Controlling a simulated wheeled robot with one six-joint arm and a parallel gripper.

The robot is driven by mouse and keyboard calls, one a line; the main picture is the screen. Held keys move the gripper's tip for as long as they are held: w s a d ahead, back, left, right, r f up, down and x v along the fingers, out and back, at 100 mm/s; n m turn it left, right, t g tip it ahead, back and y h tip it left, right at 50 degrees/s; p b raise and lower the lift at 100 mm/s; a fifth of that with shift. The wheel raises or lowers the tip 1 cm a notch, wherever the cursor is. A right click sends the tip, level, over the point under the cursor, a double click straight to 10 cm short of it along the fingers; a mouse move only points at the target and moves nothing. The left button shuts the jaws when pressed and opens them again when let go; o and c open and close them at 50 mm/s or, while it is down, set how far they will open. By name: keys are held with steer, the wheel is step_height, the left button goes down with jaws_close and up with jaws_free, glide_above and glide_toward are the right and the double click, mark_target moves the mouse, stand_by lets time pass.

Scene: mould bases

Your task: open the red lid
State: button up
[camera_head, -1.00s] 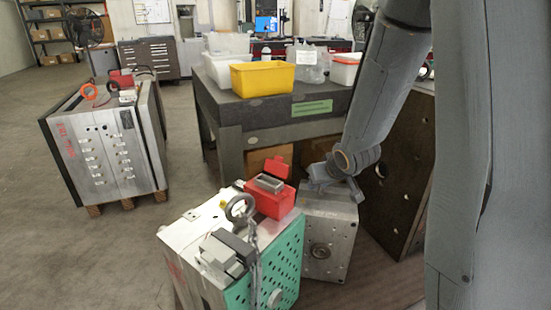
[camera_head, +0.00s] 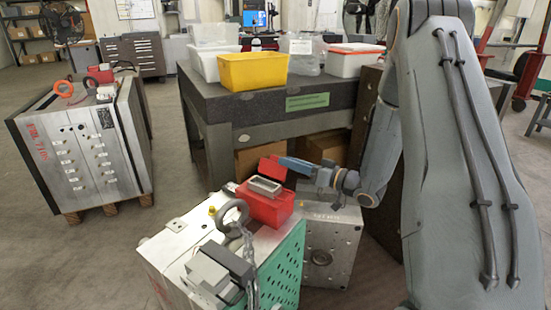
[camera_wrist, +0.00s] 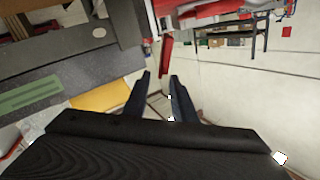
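The red lid (camera_head: 271,169) stands raised at the back of the red box (camera_head: 268,208), which sits on top of the mould base with the green side. A pale rectangular frame (camera_head: 264,185) shows at the top of the box. My gripper (camera_head: 286,163) reaches in from the right, its fingers close beside the lid's right edge; I cannot tell if they touch it. In the wrist view my gripper (camera_wrist: 160,78) is open, with a clear gap between its fingers. A thin red strip, likely the lid (camera_wrist: 164,56), shows beyond the gap.
An eye ring (camera_head: 232,212) with a chain stands in front of the box. A grey metal mould block (camera_head: 335,235) is to the right. Behind is a dark table (camera_head: 245,105) with a yellow bin (camera_head: 252,71).

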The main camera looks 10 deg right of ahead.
mark_target(276, 157)
steer(key=x, duration=0.6)
jaws_close()
stand_by(1.4)
